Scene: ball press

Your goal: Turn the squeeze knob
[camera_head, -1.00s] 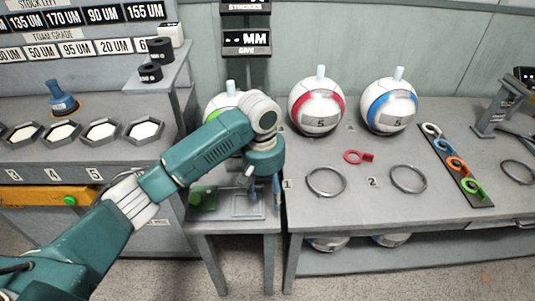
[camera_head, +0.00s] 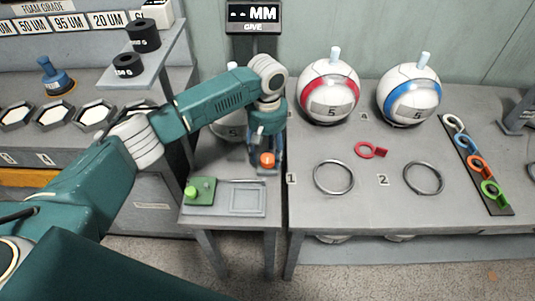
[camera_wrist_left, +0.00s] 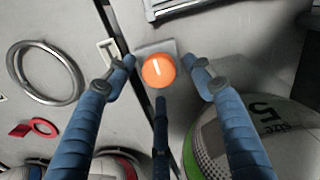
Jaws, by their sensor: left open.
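The squeeze knob is a round orange knob (camera_head: 267,160) with a white mark, on a small grey plate on the narrow middle stand. It also shows in the left wrist view (camera_wrist_left: 159,71), between and just beyond the fingertips. My left gripper (camera_head: 265,148) is open and points down, right over the knob. In the left wrist view its blue fingers (camera_wrist_left: 163,66) stand apart on either side of the knob; I cannot tell whether they touch it. My right gripper is not in view.
A ball with a green band (camera_wrist_left: 250,140) stands close behind the gripper. A green box with a light green button (camera_head: 191,192) and a grey tray (camera_head: 248,198) lie in front. Red-banded (camera_head: 328,92) and blue-banded (camera_head: 409,95) balls stand on the right table.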

